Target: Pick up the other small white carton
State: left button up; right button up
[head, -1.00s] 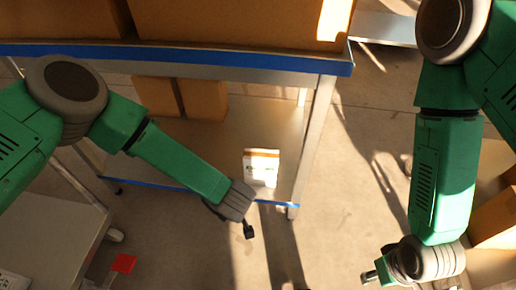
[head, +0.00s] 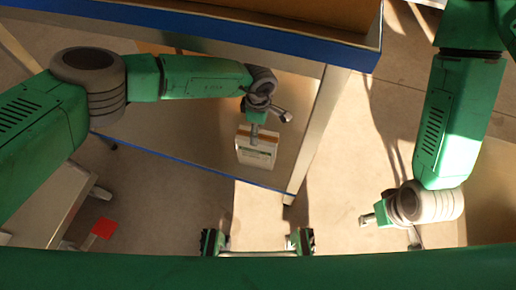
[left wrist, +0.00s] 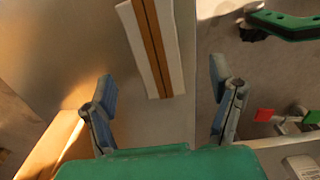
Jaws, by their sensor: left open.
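A small white carton (head: 256,153) with a brown strip stands on the lower shelf (head: 180,140) of the blue-edged rack, near its right front corner. It also shows in the left wrist view (left wrist: 136,55), ahead of the fingers and left of centre. My left gripper (head: 270,124) is open and reaches over the carton's top in the head view. In the left wrist view the space between its fingers (left wrist: 165,108) is empty. My right gripper (head: 390,230) hangs at the right over the floor, its fingers spread, with nothing seen between them.
The blue-edged upper shelf (head: 230,28) with a brown box (head: 290,12) lies above my left forearm. A metal post (head: 318,130) rises just right of the carton. A grey cart (head: 40,205) stands at the left. Floor between the post and my right arm is clear.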

aim_at(257, 149)
pick_arm(q)
notch_tip(257, 149, down, 4)
jog(key=shift+d+f+b, duration=0.1)
jog(key=shift+f+b, duration=0.05)
jog(key=shift+b, duration=0.4)
jog(key=f+b, duration=0.1)
jog(key=f, duration=0.2)
jog(key=f+b, duration=0.1)
jog(key=f, duration=0.1)
jog(key=shift+w+a+b, duration=0.2)
jog(key=shift+w+b, duration=0.1)
jog(key=shift+c, duration=0.4)
jog(key=c, duration=1.3)
jog(key=shift+r, duration=0.1)
jog(key=c, duration=0.4)
jog(key=shift+w+r, duration=0.1)
jog(key=shift+r, duration=0.05)
